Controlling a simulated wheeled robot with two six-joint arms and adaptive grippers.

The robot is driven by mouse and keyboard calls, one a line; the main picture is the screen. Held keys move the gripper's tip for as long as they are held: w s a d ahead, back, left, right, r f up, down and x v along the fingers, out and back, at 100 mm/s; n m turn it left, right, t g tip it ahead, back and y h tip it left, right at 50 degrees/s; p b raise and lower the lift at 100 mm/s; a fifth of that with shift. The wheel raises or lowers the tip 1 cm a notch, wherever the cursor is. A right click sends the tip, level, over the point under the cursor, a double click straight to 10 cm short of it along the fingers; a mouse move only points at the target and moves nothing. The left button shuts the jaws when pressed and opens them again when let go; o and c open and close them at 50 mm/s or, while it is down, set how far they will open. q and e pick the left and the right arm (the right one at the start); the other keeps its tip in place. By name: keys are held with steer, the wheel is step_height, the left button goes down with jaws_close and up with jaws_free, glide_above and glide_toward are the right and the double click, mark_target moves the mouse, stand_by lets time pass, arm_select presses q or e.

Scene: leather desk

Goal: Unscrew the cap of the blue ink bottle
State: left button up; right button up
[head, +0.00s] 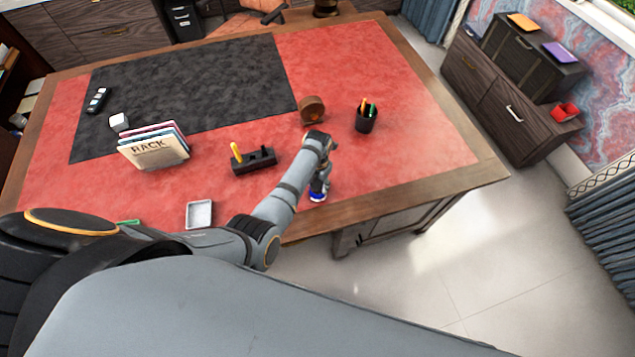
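The blue ink bottle (317,197) stands on the red desk top near its front edge, small and partly hidden by my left gripper. Only a patch of blue and a little white of it show. My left gripper (320,188) points down over the bottle, right at its top. Its fingers are too small and overlapped to tell whether they are closed on the cap. The cap cannot be told apart from the bottle. My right gripper is out of view.
Behind my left arm stand a black pen holder (254,161), a round brown wooden object (312,109) and a black pencil cup (366,120). A file rack (155,150) and a white tray (199,215) are to the left. The desk's right side (430,150) is clear.

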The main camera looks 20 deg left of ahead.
mark_target(318, 185)
arm_select(q)
steer(key=o, duration=0.4)
step_height(318, 185, up, 12)
stand_by(0.4)
